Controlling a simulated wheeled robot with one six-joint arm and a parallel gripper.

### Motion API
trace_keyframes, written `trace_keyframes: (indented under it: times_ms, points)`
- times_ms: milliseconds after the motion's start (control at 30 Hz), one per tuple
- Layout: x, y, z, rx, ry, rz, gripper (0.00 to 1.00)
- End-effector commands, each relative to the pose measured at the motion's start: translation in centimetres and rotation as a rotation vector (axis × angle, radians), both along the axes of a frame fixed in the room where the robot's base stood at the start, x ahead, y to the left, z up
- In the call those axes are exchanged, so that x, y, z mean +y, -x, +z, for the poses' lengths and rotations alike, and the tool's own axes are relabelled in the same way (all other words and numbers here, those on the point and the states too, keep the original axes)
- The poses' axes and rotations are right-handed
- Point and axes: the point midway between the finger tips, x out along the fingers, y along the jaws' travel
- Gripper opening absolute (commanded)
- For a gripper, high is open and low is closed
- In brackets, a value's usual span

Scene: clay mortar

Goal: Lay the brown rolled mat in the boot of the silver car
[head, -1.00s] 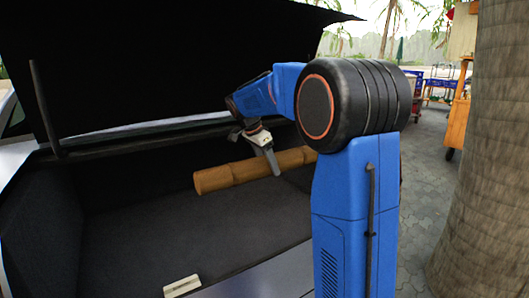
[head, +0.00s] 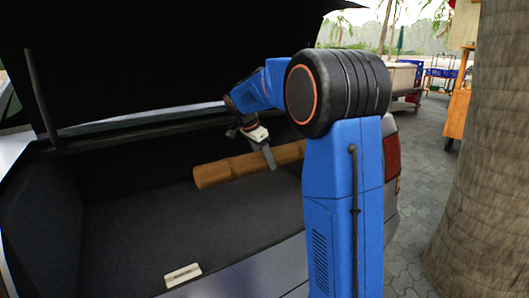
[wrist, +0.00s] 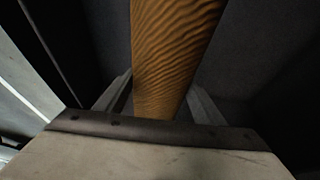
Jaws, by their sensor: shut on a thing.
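The brown rolled mat (head: 217,174) is in the open boot (head: 120,225) of the silver car (head: 262,270), lying crosswise toward the back right. My gripper (head: 270,158) is shut on the mat near its middle. In the wrist view the mat (wrist: 175,50) runs between the two fingers (wrist: 155,100), away from the palm. Whether the mat touches the boot floor is hard to tell. Its right end is hidden behind my arm in the head view.
The raised black boot lid (head: 160,55) hangs above. A dark strut (head: 42,100) stands at the left. A palm trunk (head: 480,150) stands outside on the right, with carts (head: 440,80) behind.

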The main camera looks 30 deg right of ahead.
Motion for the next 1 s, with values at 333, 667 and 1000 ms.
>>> trace_keyframes:
  times_ms: [333,667,1000]
  points:
    - [0.0,0.0,-3.8,0.002,0.000,0.000,0.22]
    - [0.0,0.0,-7.3,0.002,0.000,0.000,0.22]
    - [0.0,0.0,-10.8,0.001,0.000,0.000,0.22]
